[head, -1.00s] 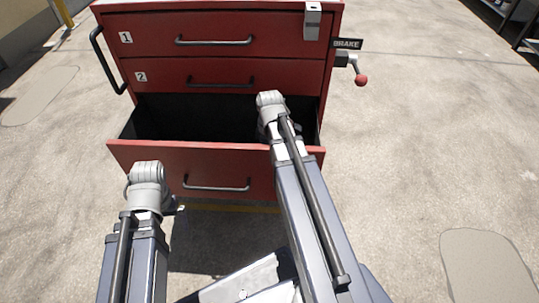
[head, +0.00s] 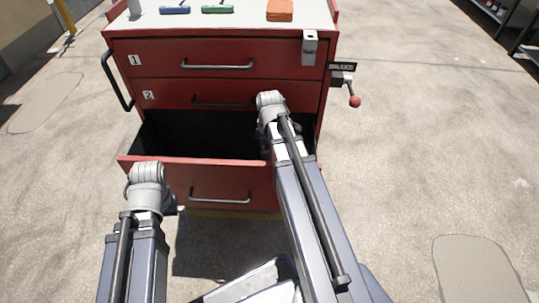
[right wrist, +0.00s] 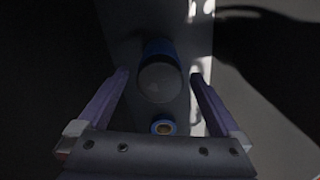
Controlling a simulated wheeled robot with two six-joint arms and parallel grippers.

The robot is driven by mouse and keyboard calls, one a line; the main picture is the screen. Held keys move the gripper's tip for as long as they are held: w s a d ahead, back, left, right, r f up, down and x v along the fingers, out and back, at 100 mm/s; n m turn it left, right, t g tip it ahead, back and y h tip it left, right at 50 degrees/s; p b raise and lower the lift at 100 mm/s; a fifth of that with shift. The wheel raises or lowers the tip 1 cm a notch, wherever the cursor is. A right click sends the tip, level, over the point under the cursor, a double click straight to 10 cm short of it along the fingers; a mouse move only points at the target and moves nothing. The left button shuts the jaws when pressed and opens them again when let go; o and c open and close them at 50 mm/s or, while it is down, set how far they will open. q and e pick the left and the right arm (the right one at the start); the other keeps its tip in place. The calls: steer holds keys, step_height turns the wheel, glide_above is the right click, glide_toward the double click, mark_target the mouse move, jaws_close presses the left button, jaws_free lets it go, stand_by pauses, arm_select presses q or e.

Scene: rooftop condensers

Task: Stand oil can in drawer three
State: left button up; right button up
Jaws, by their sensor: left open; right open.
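Drawer three (head: 200,170), the bottom one, is pulled open in the red cabinet, its inside dark. My right arm reaches over its right part in the head view; its own wrist hides that gripper. In the right wrist view my right gripper (right wrist: 160,73) is open. A dark, rounded thing with a blue side, apparently the oil can (right wrist: 160,82), shows between and beyond the fingers, with a gap on each side. My left gripper (head: 179,211) is empty, left in front of the drawer.
Drawers one (head: 218,55) and two (head: 222,95) are shut. Blue (head: 174,10), green (head: 217,9) and orange (head: 280,10) things lie on the cabinet top. A brake lever with a red knob (head: 355,101) sticks out right. Floor on both sides is clear.

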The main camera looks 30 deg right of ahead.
step_height(320, 180, up, 6)
steer(key=p, duration=0.4)
steer(key=shift+f, duration=0.15)
steer(key=shift+c, duration=0.2)
stand_by(0.8)
